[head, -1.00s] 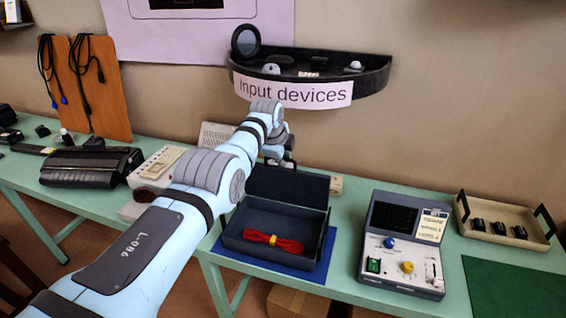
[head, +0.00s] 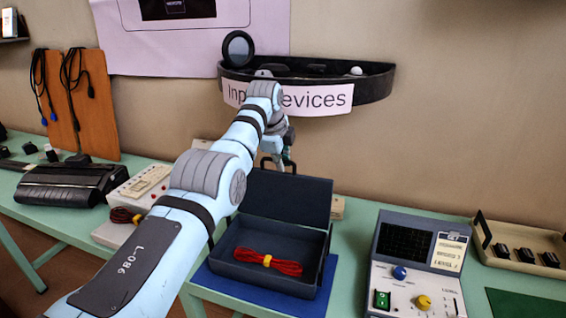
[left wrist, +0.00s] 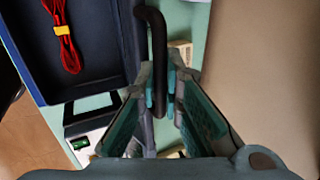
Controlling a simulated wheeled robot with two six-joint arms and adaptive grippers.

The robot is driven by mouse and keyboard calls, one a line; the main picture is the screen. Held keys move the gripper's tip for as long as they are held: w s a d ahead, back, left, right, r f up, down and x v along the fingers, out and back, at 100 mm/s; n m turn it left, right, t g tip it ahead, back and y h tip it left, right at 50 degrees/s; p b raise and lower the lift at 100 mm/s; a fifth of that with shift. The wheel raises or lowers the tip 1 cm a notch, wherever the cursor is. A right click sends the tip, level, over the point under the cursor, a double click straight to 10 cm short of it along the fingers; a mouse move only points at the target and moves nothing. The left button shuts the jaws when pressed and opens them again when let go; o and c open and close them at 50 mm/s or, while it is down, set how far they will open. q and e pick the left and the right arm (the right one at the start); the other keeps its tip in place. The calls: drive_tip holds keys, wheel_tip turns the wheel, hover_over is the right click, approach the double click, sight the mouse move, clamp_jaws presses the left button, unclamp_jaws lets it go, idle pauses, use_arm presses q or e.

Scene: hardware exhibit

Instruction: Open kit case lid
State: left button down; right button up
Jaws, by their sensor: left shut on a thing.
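The dark kit case (head: 232,271) stands on a blue mat (head: 205,283) with its lid (head: 290,196) raised upright at the back. A red cable bundle (head: 270,262) with a yellow band lies inside, and it also shows in the left wrist view (left wrist: 68,48). My left gripper (head: 285,160) is at the lid's top edge. In the left wrist view the left gripper (left wrist: 163,92) is shut on the black lid handle (left wrist: 157,40), which passes between its fingers. My arm hides the case's left rear corner. My right gripper is not in view.
A grey instrument (head: 420,265) with knobs stands right of the case, and a beige tray (head: 520,262) beyond it. A black device (head: 70,183) lies at the left. The wall shelf (head: 375,85) labelled "Input devices" hangs above my left gripper.

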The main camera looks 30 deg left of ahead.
use_arm(q)
drive_tip(key=shift+w+a+r, duration=0.1)
drive_tip(key=shift+r, duration=0.05)
idle(0.6)
drive_tip(key=c, duration=1.7)
unclamp_jaws()
wheel_tip(320, 180, up, 17)
drive_tip(key=p, duration=1.5)
drive_tip(key=shift+w, duration=0.3)
